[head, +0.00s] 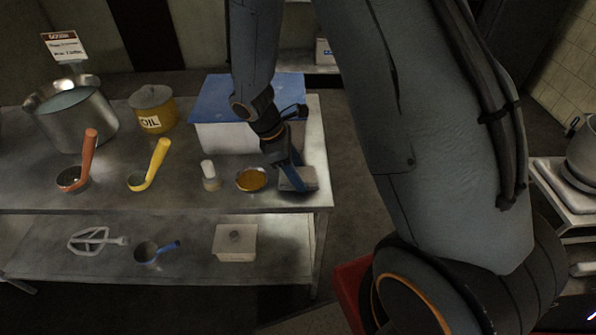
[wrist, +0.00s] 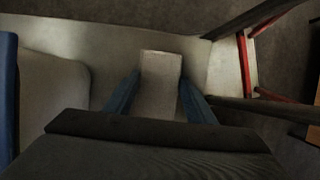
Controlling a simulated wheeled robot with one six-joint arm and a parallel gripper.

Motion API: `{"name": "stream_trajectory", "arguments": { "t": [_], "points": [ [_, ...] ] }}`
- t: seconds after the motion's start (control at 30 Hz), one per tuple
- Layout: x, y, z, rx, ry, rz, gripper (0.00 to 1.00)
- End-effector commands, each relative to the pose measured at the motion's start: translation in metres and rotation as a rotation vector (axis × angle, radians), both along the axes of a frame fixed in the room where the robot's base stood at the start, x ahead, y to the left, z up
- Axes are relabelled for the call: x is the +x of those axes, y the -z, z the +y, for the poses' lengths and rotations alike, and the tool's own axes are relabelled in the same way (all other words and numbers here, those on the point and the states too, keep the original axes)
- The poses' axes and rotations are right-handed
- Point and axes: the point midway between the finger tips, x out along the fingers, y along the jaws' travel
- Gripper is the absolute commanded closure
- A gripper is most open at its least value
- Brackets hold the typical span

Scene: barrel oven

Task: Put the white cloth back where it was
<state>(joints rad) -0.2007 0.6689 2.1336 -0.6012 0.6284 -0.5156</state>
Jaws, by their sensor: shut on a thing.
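The white cloth (head: 306,181) looks like a folded, greyish-white block at the right end of the steel table's (head: 110,185) top, near its front corner. My gripper (head: 290,175) comes down on it from above, with blue fingers on either side of it. In the wrist view the cloth (wrist: 160,84) sits between the two blue fingers, and my gripper (wrist: 162,98) is shut on it. I cannot tell whether its underside touches the tabletop.
A white box with a blue lid (head: 215,100) stands just behind my gripper. An orange-filled bowl (head: 251,180) and a small white-capped jar (head: 210,176) stand left of the cloth. Ladles, an oil can (head: 152,108) and a big pot (head: 75,118) are further left.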

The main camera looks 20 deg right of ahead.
Motion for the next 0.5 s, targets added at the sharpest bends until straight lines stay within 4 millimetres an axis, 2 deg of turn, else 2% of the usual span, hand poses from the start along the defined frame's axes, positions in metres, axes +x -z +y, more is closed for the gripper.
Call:
{"name": "stream_trajectory", "arguments": {
  "t": [0.27,0.3,0.4,0.5],
  "points": [
    [0.0001,0.0029,0.0000,0.000,0.000,0.000,0.82],
    [0.0001,0.0035,-0.0001,0.000,0.000,0.000,0.48],
    [0.0000,0.0027,0.0001,0.000,0.000,0.000,0.31],
    [0.0000,0.0027,0.0000,0.000,0.000,0.000,0.31]
  ]
}}
